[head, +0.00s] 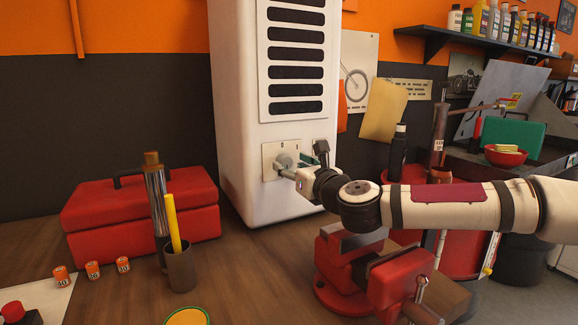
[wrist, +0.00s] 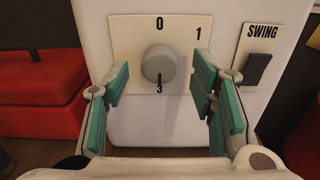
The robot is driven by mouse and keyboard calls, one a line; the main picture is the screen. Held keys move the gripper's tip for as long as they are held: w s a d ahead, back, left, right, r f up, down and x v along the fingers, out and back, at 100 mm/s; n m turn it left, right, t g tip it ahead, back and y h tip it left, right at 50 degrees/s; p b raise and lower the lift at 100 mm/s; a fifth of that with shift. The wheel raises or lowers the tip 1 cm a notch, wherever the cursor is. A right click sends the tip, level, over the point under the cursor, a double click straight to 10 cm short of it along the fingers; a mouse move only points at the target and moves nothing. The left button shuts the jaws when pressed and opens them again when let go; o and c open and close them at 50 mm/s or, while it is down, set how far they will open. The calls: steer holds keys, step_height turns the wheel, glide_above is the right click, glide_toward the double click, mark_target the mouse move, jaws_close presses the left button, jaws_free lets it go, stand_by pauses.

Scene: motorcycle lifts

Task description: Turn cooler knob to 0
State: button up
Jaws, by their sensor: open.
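The cooler (head: 240,120) is a tall white unit with dark vent slots. Its round grey knob (wrist: 158,64) sits on a cream plate (wrist: 125,40) marked 0 at the top, 1 at the upper right and 3 at the bottom. A dark line on the knob points down at the 3. The knob also shows in the head view (head: 284,160). My gripper (wrist: 160,85) is open, with teal-padded fingers on either side of the knob, apart from it in the wrist view. In the head view my gripper (head: 297,168) is close in front of the plate.
A SWING switch (wrist: 258,68) is right of the knob plate. A red toolbox (head: 140,210) stands left of the cooler, with a dark cup (head: 180,268) holding a yellow stick in front. A red vise (head: 355,270) is below my arm.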

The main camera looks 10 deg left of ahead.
mark_target(285, 162)
steer(key=shift+x, duration=1.15)
steer(key=c, duration=1.1)
